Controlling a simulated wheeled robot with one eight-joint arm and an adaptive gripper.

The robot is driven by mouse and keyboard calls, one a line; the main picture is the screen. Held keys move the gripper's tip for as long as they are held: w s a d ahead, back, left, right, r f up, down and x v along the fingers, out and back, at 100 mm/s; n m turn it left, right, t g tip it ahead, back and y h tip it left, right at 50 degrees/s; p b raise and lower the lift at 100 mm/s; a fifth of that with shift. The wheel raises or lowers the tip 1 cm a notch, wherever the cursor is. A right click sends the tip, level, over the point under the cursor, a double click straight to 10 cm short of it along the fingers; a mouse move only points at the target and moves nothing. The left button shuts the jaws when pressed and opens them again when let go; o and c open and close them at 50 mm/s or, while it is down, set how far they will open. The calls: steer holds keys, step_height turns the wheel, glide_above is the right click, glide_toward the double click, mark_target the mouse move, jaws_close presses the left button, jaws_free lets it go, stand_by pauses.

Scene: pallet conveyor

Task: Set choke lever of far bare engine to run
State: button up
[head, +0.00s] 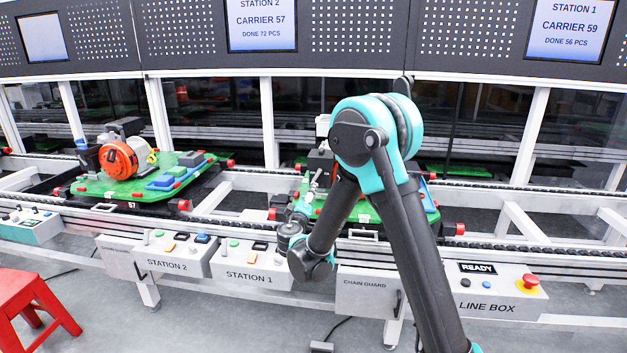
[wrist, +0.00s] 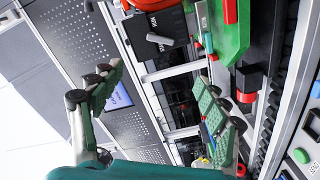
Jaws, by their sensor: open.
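In the wrist view, a black block with white lettering (wrist: 152,24) and a grey lever-like part (wrist: 160,40) show at the top, beyond my fingers. I cannot read the lever's setting. My gripper (wrist: 158,80) is open and empty, its two fingers wide apart. In the head view my gripper (head: 303,208) is at the near left side of that carrier. I cannot tell whether it touches anything.
Another carrier (head: 110,187), marked 57, holds an engine with an orange round cover (head: 118,158) at the left. Station boxes (head: 250,270), a chain guard (head: 370,292) and a line box (head: 490,292) line the conveyor's front. A red stool (head: 30,300) stands at lower left.

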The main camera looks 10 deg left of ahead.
mark_target(315, 177)
steer(key=w, duration=1.6)
steer(key=shift+w+d, duration=0.35)
steer(key=c, duration=1.2)
steer(key=shift+o, duration=0.2)
steer(key=shift+n, duration=0.3)
steer(key=n, duration=0.3)
steer(key=d+n, duration=0.1)
steer(key=n, duration=0.3)
steer(key=d+n, duration=0.1)
steer(key=n, duration=0.3)
steer(key=shift+s+f, duration=0.1)
steer(key=shift+f, duration=0.2)
steer(key=o, duration=1.2)
steer(key=shift+c, duration=0.2)
